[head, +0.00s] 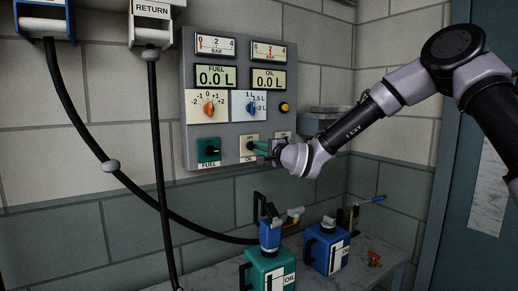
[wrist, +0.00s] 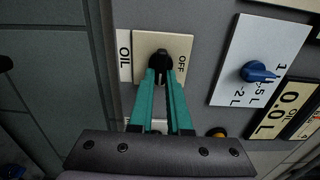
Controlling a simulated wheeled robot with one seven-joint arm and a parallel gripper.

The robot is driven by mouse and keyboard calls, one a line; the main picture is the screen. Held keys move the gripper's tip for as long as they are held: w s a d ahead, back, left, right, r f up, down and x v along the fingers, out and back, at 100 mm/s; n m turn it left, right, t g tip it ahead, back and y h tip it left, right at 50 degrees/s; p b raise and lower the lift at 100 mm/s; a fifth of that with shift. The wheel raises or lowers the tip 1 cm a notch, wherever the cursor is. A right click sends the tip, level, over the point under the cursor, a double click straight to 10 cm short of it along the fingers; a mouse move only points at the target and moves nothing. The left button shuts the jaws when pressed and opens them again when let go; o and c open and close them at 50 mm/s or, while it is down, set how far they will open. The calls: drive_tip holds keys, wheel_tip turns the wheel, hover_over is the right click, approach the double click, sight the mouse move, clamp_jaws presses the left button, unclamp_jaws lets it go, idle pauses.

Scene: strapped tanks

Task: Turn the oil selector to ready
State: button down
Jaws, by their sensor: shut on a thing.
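The oil selector is a small black knob (wrist: 160,64) on a cream plate (wrist: 143,44), with an OIL label (wrist: 125,58) beside it and the word OFF on one edge. In the head view its plate (head: 248,139) sits low on the grey panel. My gripper (head: 257,147) reaches it from the right. In the wrist view, the teal fingers of my gripper (wrist: 162,78) are closed on the knob from both sides. The fingers hide much of the knob and the lower plate, so I cannot tell its exact pointing or read a ready mark.
The green FUEL selector (head: 209,150) is just left. Above are an orange dial (head: 209,108), a blue litre dial (head: 252,109) and an amber button (head: 284,107). Green (head: 262,272) and blue (head: 325,250) tanks stand on the bench below. Black hoses hang at left.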

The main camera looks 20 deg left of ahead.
drive_tip(key=c, duration=0.9)
unclamp_jaws()
drive_tip(key=shift+o, duration=0.2)
drive_tip(key=v, duration=1.1)
drive_tip(key=s+d+r+n+g+h, duration=0.15)
drive_tip(key=d+h, duration=0.35)
drive_tip(key=d, duration=0.8)
drive_tip(key=d+r+n+h, duration=0.1)
drive_tip(key=d+n+h, duration=0.3)
drive_tip(key=d, duration=0.9)
drive_tip(key=s+d+r+g+h, duration=0.1)
drive_tip(key=s+d+r, duration=0.1)
drive_tip(key=s+d, duration=0.6)
drive_tip(key=s+d+r+m+g+h, duration=0.1)
drive_tip(key=s+d+r+g, duration=0.1)
drive_tip(key=s+d, duration=0.6)
drive_tip(key=s, duration=0.3)
drive_tip(key=shift+s+r+h, duration=0.15)
drive_tip(key=shift+r+h, duration=0.2)
drive_tip(key=shift+h, duration=0.05)
